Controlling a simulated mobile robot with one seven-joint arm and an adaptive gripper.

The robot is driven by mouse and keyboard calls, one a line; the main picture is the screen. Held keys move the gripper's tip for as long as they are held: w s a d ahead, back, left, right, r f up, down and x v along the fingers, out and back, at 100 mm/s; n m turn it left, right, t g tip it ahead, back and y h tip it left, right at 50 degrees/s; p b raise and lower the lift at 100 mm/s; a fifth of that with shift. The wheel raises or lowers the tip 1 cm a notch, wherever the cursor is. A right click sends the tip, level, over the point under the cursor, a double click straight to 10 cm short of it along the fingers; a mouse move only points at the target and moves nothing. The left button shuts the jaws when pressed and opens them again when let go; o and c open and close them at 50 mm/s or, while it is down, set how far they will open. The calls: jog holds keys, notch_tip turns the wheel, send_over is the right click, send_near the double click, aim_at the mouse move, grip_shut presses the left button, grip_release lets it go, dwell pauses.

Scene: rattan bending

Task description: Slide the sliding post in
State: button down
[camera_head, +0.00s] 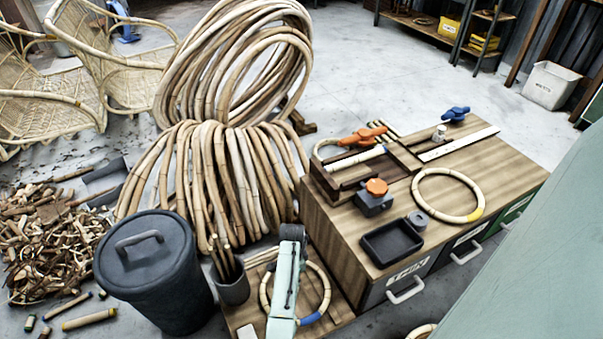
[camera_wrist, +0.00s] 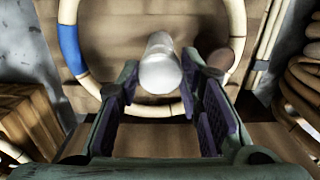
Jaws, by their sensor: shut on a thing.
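The pale, upright cylinder that I take to be the sliding post (camera_wrist: 161,62) stands between my fingertips in the wrist view, its rounded end toward the camera. My gripper (camera_wrist: 160,88) is shut on it, with a finger at each side. A rattan ring (camera_wrist: 150,112) with a blue band lies around it on a wooden board (camera_wrist: 110,48). In the head view the ring (camera_head: 329,290) and low board (camera_head: 345,310) show beside the bench, below my pale green arm. My arm hides the post and fingers there.
A brown round piece (camera_wrist: 221,58) is right of the post. The bench (camera_head: 335,235) stands right of the low board, with a black tray (camera_head: 391,243) and another ring (camera_head: 480,212). A cup of sticks (camera_head: 232,285) and a lidded bin (camera_head: 155,280) are to the left.

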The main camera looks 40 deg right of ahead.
jog(key=shift+w+d+r, duration=0.1)
jog(key=shift+w+d, duration=0.05)
jog(key=shift+w, duration=0.35)
jog(key=shift+w+d, duration=0.15)
jog(key=shift+w, duration=0.35)
jog(key=c, duration=1.1)
grip_release()
notch_tip(320, 180, up, 12)
jog(key=shift+f, duration=0.1)
